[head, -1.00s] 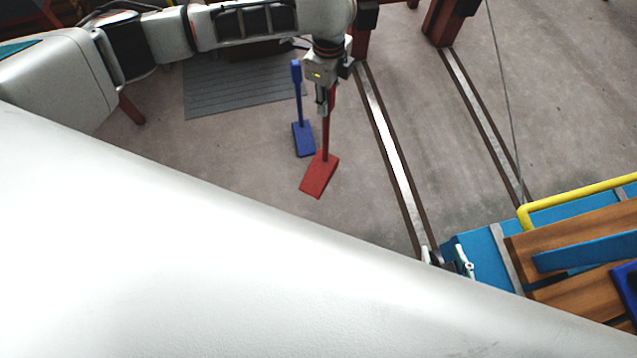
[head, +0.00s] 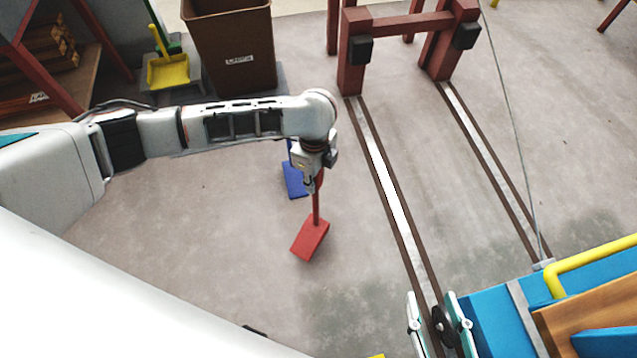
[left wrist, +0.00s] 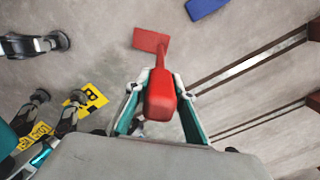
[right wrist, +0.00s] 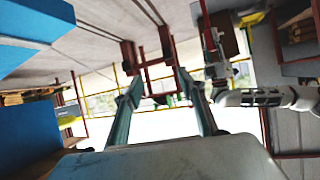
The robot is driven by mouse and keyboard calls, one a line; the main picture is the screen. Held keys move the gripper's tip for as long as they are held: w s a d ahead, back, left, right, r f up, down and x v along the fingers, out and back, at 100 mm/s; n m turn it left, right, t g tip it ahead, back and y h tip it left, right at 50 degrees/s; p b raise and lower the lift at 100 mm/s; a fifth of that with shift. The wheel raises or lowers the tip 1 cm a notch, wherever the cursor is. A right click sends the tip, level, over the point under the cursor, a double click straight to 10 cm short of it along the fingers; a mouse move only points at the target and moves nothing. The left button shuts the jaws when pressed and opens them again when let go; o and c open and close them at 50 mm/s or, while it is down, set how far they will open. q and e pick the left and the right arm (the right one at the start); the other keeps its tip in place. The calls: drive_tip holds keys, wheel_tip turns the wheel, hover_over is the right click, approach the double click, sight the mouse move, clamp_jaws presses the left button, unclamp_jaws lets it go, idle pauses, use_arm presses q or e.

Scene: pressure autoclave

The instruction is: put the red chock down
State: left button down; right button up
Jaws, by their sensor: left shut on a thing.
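The red chock (head: 310,240) is a red block on an upright red handle, left of the rails in the head view. My left gripper (head: 310,184) is shut on its handle from above. In the left wrist view the handle's red end (left wrist: 161,95) is between the fingers (left wrist: 163,84), with the block (left wrist: 151,40) beyond. I cannot tell whether the block touches the floor. A blue chock (head: 295,181) stands behind it, partly hidden by my left arm. My right gripper (head: 440,325) is open and empty at the bottom; its fingers are apart in the right wrist view (right wrist: 165,95).
Two floor rails (head: 395,190) run right of the red chock to a dark red frame (head: 410,25). A blue cart with a yellow rail (head: 595,265) is at lower right. A brown bin (head: 232,50) and yellow dustpan (head: 168,72) are at the back.

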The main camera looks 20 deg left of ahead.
use_arm(q)
drive_tip(key=shift+w+d+f, duration=0.1)
drive_tip(key=shift+w+f, duration=0.05)
wheel_tip(320, 180, down, 4)
drive_tip(key=shift+r+b, duration=0.1)
drive_tip(key=shift+b, duration=0.95)
use_arm(e)
drive_tip(key=shift+w+a+r+m+y, duration=0.15)
drive_tip(key=shift+a+r+m, duration=0.1)
drive_tip(key=shift+a+m, duration=0.25)
drive_tip(key=shift+a+r+m+y, duration=0.2)
drive_tip(key=shift+a+m, duration=0.1)
drive_tip(key=shift+a, duration=0.4)
use_arm(q)
drive_tip(key=c, duration=1.8)
unclamp_jaws()
drive_tip(key=shift+f, duration=0.25)
drive_tip(key=shift+o, duration=0.4)
use_arm(e)
drive_tip(key=shift+d+f, duration=0.1)
